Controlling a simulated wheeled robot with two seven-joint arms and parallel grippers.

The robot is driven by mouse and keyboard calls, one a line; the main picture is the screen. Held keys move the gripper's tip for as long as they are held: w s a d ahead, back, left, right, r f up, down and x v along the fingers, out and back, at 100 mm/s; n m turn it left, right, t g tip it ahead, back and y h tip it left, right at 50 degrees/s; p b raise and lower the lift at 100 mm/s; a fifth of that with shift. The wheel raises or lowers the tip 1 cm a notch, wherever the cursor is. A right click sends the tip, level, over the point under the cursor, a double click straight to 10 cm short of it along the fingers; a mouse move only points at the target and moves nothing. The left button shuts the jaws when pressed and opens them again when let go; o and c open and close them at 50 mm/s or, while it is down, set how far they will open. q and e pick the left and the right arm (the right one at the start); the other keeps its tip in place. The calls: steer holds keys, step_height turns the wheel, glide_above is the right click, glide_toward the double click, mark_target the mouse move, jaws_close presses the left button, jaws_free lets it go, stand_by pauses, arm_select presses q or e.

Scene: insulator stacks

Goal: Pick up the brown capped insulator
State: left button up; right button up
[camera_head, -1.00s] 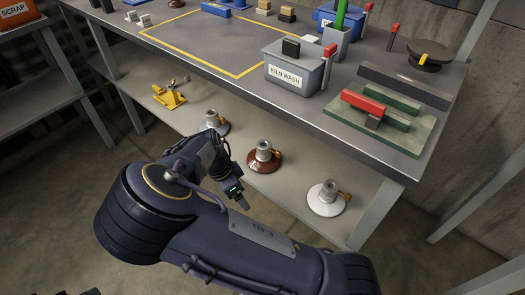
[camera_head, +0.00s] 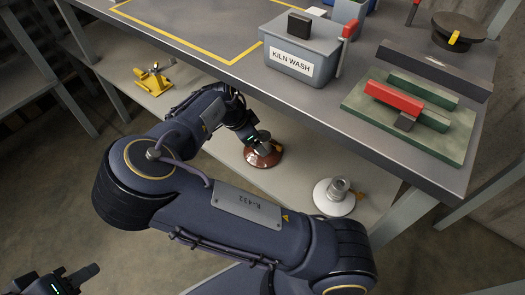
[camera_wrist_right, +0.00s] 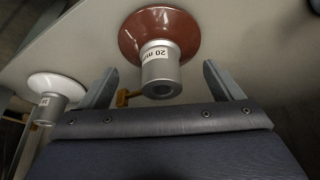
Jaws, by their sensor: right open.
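The brown capped insulator (camera_head: 264,159) stands on the lower shelf, a reddish-brown disc with a grey metal cap. In the right wrist view the brown insulator (camera_wrist_right: 184,28) shows its labelled cap and a small brass piece at its side. My right gripper (camera_wrist_right: 159,72) is open, its fingers on either side of the cap in that picture, with gaps showing. In the head view my right gripper (camera_head: 256,138) is at the cap and partly hides it. My left gripper (camera_head: 68,278) is at the bottom left corner, partly cut off and away from the shelf.
A white insulator (camera_head: 335,197) stands to the right on the lower shelf (camera_head: 216,152). A yellow fixture (camera_head: 153,80) is at the left. The upper bench overhangs, with the kiln wash bin (camera_head: 299,55) and a green base with a red bar (camera_head: 408,120).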

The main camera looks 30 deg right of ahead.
steer(key=shift+d, duration=0.6)
steer(key=b+x, duration=0.1)
steer(key=x, duration=0.1)
steer(key=d+b+x, duration=0.1)
steer(key=b+x, duration=0.1)
steer(key=x, duration=0.1)
